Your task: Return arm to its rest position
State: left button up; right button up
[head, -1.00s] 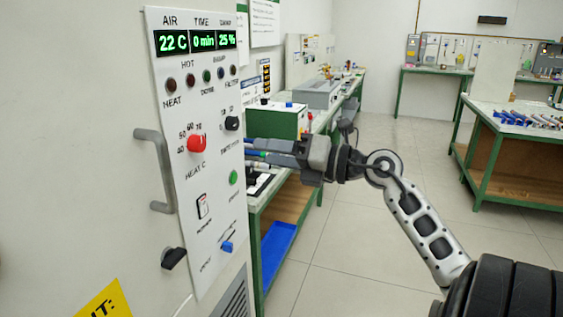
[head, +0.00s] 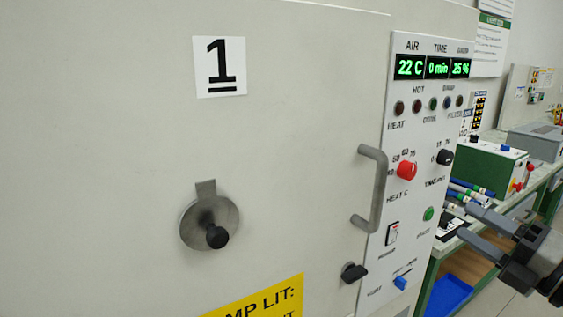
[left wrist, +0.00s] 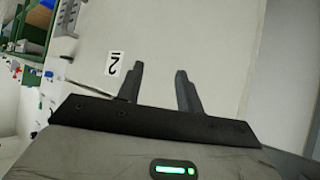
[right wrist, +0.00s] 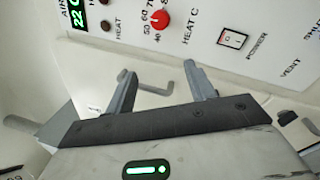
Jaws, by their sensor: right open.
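My right gripper (head: 482,231) shows at the lower right of the head view, just right of the oven's control panel (head: 420,160). Its jaws are open and empty. In the right wrist view its two fingers (right wrist: 168,88) stand apart, with the panel's red knob (right wrist: 160,19) and a grey handle (right wrist: 150,88) beyond them. My left gripper is outside the head view.
The oven door (head: 120,160) bears a label "1", a round latch (head: 210,222) and a bar handle (head: 372,188) that sticks out. A bench at the right holds a green box (head: 488,165) and blue rods (head: 472,190). A blue tray (head: 446,297) lies below.

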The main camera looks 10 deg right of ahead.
jog(key=s+a+f+m+g+h, duration=0.15)
jog(key=a+f+m+h, duration=0.3)
jog(key=f+m, duration=0.65)
jog(key=s+a+f+m+h, duration=0.25)
jog(key=a+f+m, duration=0.25)
jog(key=f+m, duration=0.6)
jog(key=s+a+f+m+g+y, duration=0.1)
jog(key=s+a+f+m+g, duration=0.2)
jog(key=a+f, duration=0.9)
jog(key=s+a+g, duration=0.1)
jog(key=s+g, duration=0.2)
jog(key=s, duration=0.2)
jog(key=shift+s+f+y, duration=0.2)
jog(key=shift+f+y, duration=0.15)
jog(key=shift+y, duration=0.05)
